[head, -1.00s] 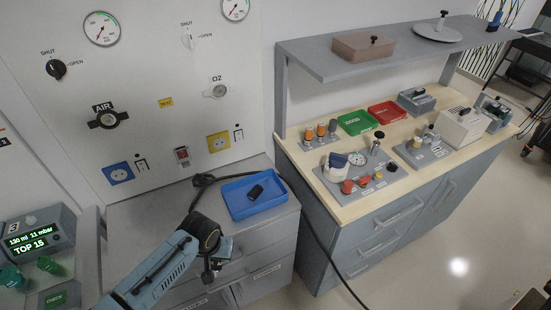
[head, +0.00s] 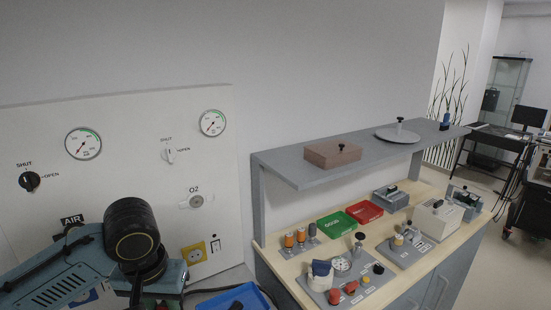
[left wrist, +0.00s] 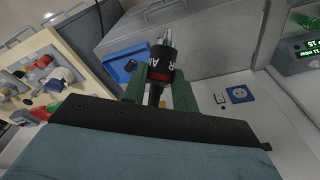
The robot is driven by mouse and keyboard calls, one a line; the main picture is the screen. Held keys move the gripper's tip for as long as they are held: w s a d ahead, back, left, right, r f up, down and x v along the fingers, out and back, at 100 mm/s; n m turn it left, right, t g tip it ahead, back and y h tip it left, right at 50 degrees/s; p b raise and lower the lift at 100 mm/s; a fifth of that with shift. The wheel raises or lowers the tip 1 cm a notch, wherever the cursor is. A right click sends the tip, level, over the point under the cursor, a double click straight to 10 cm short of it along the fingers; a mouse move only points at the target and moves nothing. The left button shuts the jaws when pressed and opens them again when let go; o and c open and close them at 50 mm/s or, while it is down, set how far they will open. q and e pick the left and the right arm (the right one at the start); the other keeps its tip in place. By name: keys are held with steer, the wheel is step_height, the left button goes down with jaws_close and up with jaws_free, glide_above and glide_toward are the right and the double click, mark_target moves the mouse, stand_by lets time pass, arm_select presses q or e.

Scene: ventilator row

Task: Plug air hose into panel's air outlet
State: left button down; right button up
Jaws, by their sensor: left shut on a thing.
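My left gripper (left wrist: 158,92) is shut on the air hose plug (left wrist: 160,66), a dark connector with a red band, white lettering and a metal tip that points away from the gripper. In the head view my left arm reaches in front of the panel (head: 120,135), and its black wrist hides the fingers and plug. The AIR label (head: 72,220) shows just above the arm. The air outlet (head: 72,233) below it is mostly covered by my arm. The plug's tip is apart from the panel in the left wrist view. My right gripper is not in view.
The O2 outlet (head: 196,201) and a yellow socket (head: 194,254) are right of my wrist. A blue tray (head: 235,299) lies below. The workbench with its shelf (head: 290,170) stands to the right. A blue socket (left wrist: 240,94) shows in the left wrist view.

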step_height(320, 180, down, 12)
steer(key=b, duration=1.1)
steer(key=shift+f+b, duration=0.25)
steer(key=shift+b, duration=0.05)
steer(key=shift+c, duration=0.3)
